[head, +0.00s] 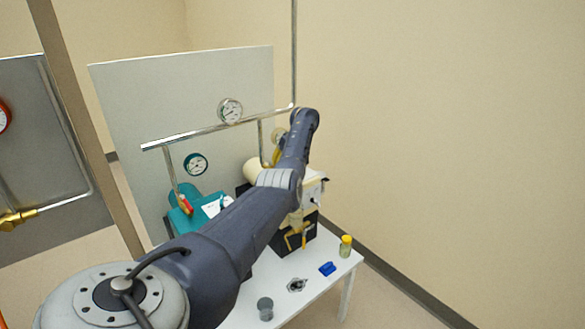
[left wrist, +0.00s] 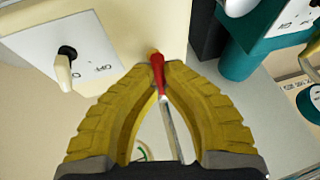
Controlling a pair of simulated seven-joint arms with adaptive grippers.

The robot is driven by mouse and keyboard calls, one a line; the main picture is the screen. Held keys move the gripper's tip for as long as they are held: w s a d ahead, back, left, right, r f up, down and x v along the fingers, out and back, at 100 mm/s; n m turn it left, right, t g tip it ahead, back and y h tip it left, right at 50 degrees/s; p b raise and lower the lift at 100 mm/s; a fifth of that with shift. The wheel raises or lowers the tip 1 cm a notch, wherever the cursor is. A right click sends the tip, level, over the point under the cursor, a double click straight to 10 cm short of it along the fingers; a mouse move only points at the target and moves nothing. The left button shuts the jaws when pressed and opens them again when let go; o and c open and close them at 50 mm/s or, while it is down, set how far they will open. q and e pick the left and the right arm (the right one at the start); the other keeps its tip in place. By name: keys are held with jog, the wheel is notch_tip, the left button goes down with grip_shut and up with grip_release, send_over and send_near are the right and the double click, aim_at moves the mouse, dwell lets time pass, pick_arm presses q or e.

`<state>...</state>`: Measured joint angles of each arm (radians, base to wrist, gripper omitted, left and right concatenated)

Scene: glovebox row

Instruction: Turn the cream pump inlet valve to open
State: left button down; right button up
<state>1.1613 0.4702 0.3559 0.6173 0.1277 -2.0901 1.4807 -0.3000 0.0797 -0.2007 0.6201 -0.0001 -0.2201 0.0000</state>
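The cream pump (head: 253,171) stands on the white table, largely behind my left arm. Its cream housing (left wrist: 165,20) fills the top of the left wrist view, with a white ON/OFF switch plate (left wrist: 70,55). A red valve handle (left wrist: 158,75) sits beside the housing, roughly in line with a metal pipe (left wrist: 172,130) in the picture. My left gripper (left wrist: 160,72) has its yellow fingertips closed together on both sides of the red handle. In the head view the arm hides most of this gripper and the handle. My right gripper is not in view.
A teal pump (head: 182,222) with its own red handle (head: 185,204) stands to the left. A metal pipe (head: 220,127) with gauges runs before a grey panel (head: 180,85). A yellow-capped jar (head: 346,246), blue item (head: 327,269) and grey cup (head: 265,309) stand on the table.

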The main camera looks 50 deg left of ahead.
pick_arm(q)
jog(key=shift+d+f, duration=0.15)
jog(key=shift+f, duration=0.25)
jog(key=c, duration=1.7)
grip_release()
jog(key=shift+o, duration=1.3)
jog(key=shift+r, duration=0.2)
jog(key=v, duration=1.2)
jog(key=shift+w+f, duration=0.1)
